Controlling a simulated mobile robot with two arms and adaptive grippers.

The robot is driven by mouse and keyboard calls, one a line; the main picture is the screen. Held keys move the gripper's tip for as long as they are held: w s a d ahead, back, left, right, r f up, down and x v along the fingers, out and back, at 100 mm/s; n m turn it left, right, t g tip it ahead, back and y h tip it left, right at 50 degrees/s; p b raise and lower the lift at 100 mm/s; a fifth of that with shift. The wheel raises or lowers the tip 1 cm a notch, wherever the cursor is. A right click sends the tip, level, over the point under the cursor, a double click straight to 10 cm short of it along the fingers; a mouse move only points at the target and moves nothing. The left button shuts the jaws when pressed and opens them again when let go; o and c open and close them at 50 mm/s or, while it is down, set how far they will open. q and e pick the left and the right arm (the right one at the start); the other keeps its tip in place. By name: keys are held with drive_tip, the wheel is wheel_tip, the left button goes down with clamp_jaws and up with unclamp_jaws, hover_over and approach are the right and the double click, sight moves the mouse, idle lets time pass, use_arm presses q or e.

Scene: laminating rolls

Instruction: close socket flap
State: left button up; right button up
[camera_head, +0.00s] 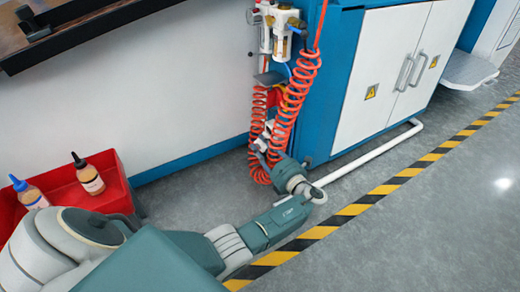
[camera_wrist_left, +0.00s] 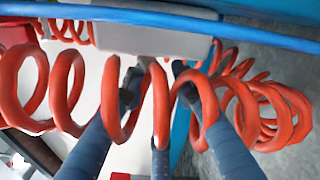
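A grey plate (camera_head: 270,78), which looks like the socket flap, juts out beside the air fittings on the blue cabinet's left side. A grey box-like part (camera_wrist_left: 150,38) fills the top of the left wrist view; I cannot tell if it is the same flap. My left gripper (camera_head: 262,142) is below the plate, among the orange coiled hoses (camera_head: 297,85). In the left wrist view its dark fingers stand apart with nothing visibly gripped. Hose coils (camera_wrist_left: 65,85) cross in front of them and hide parts of the fingers. My right gripper is not in view.
The blue cabinet with white doors (camera_head: 385,75) stands right of the hoses. A white floor pipe (camera_head: 372,152) runs along its base. A red bin (camera_head: 112,188) with bottles is at lower left. A blue hose (camera_wrist_left: 200,22) crosses the left wrist view. Floor at right is clear.

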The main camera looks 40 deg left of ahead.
use_arm(q)
drive_tip(key=shift+x, duration=0.75)
